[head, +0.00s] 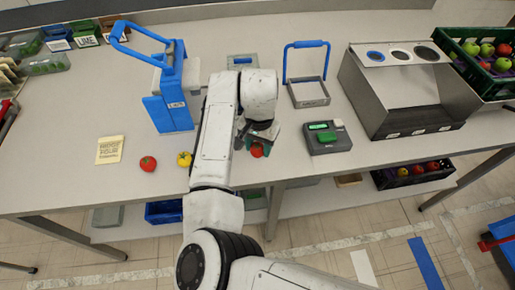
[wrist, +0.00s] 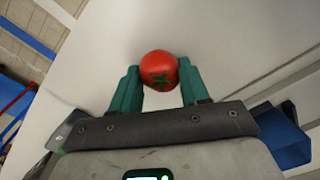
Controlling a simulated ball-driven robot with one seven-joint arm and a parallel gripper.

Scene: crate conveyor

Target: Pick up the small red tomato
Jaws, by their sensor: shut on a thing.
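A small red tomato (wrist: 158,68) with a green calyx sits between the two teal fingers of my gripper (wrist: 160,88) in the wrist view. The fingers are shut on it, one on each side. In the head view the held tomato (head: 257,150) shows at the gripper (head: 257,143), near the front edge of the table. Whether it touches the table top is hard to tell. Another red tomato (head: 148,164) lies on the table to the left, beside a yellow one (head: 184,160).
A green-buttoned box (head: 328,138) stands right of my gripper. A grey bin unit (head: 400,95) and a green crate (head: 440,38) of fruit are farther right. A blue frame (head: 170,110) stands left, near a paper note (head: 110,150). The table's front left is mostly clear.

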